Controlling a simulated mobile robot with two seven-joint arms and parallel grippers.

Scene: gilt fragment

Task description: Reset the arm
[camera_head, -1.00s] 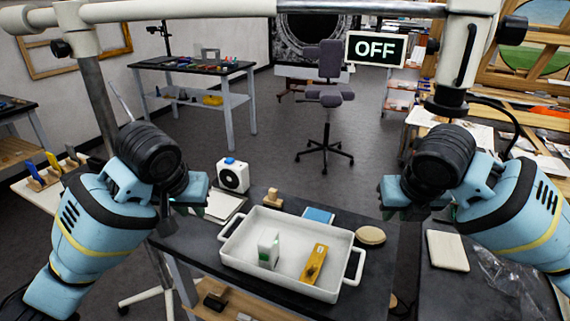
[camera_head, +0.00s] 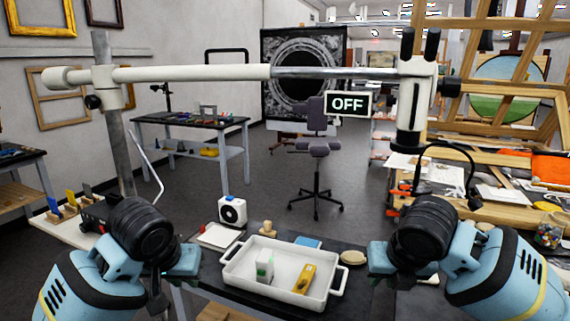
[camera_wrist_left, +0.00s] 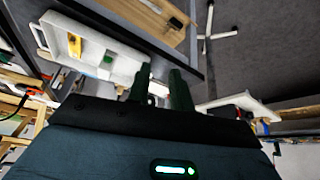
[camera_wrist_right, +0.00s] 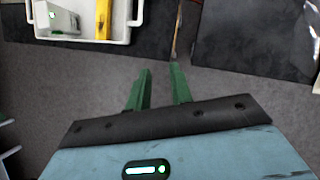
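My left gripper (camera_head: 184,262) is at the left of the white tray, and my right gripper (camera_head: 382,262) is at its right, so the two arms stand roughly mirrored. In the left wrist view the two dark green fingers of the left gripper (camera_wrist_left: 160,80) are apart with nothing between them. In the right wrist view the green fingers of the right gripper (camera_wrist_right: 161,82) are also apart and empty, above grey floor. Neither gripper appears to touch anything.
The white tray (camera_head: 234,277) on the dark table holds a white-green box (camera_head: 264,266) and a yellow item (camera_head: 304,279). A white device with a black disc (camera_head: 232,211) stands behind it.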

